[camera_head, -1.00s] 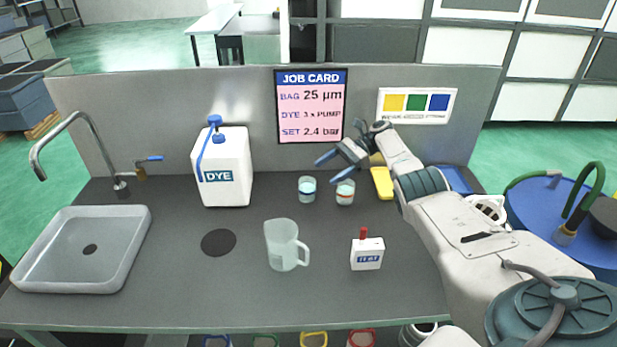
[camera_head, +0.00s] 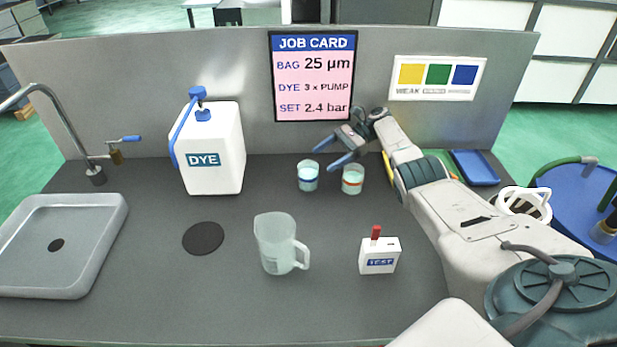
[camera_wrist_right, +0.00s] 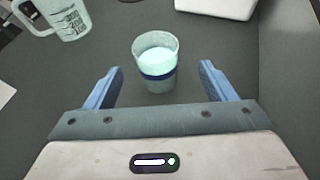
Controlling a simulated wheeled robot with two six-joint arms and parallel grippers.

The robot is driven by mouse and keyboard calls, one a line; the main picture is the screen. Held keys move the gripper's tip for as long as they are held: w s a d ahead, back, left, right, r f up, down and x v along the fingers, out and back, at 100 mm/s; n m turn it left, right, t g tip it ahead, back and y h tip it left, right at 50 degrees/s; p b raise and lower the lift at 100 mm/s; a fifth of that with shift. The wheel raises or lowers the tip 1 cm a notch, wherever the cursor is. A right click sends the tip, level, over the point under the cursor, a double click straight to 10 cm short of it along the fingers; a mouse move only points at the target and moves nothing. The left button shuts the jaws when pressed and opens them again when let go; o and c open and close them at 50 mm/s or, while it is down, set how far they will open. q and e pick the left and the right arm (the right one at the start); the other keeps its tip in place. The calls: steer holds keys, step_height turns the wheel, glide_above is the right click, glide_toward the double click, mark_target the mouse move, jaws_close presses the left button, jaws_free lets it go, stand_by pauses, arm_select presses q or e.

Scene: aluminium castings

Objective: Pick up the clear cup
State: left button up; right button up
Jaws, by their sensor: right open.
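Two small see-through cups stand on the grey bench: one with a blue band (camera_head: 308,177) and one with a red band (camera_head: 352,180) to its right. Both hold pale contents. My right gripper (camera_head: 329,154) is open and empty, behind and above them, with its blue fingers pointing left. In the right wrist view, the blue-banded cup (camera_wrist_right: 156,62) stands upright ahead of the open fingers, centred between them and apart from both. The red-banded cup does not show there. My left gripper is not in view.
A clear jug (camera_head: 275,243) with a handle and a white TEST box (camera_head: 379,257) stand in front. A white DYE container (camera_head: 212,150) stands left, near a dark disc (camera_head: 203,238) and a sink tray (camera_head: 103,235). A grey panel (camera_head: 200,65) closes the back.

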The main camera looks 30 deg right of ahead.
mark_target(300, 173)
steer(key=a, duration=0.1)
steer(key=a+p, duration=0.1)
steer(key=a, duration=0.2)
steer(key=shift+f, duration=0.25)
steer(key=shift+w+a+f+p, duration=0.1)
steer(key=shift+w+a+p, duration=0.05)
steer(key=shift+p, duration=0.25)
steer(key=p+x, duration=0.2)
steer(key=x, duration=0.2)
steer(key=shift+a, duration=0.4)
steer(key=shift+f, duration=0.2)
steer(key=c, duration=0.4)
steer(key=shift+r, duration=0.1)
steer(key=c, duration=0.7)
